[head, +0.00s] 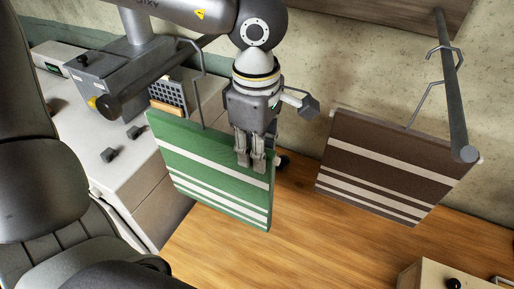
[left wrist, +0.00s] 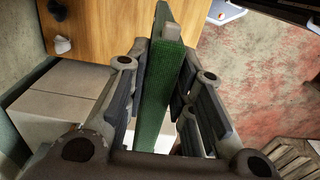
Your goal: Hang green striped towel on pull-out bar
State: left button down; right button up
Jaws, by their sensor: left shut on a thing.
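The green towel (head: 222,192) with white stripes hangs as a flat panel left of centre in the head view. My left gripper (head: 250,162) is shut on its upper right part. In the left wrist view the towel (left wrist: 162,85) shows edge-on between the fingers. A dark bar (head: 150,84) with a round end lies above and left of the towel. A bent grey wire (head: 201,62) comes down from it to the towel's top edge; I cannot tell whether they are joined. My right gripper is out of view.
A brown striped towel (head: 385,178) hangs from wires below another grey bar (head: 452,85) at the right. A white counter (head: 95,115) with dark knobs is at the left. A wooden surface (head: 300,225) lies below, with a beige box (head: 425,275) at lower right.

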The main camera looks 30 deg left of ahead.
pick_arm(q)
jog(key=c, duration=1.2)
grip_release()
jog(key=shift+o, duration=0.2)
jog(key=shift+r, duration=0.1)
notch_tip(320, 180, up, 12)
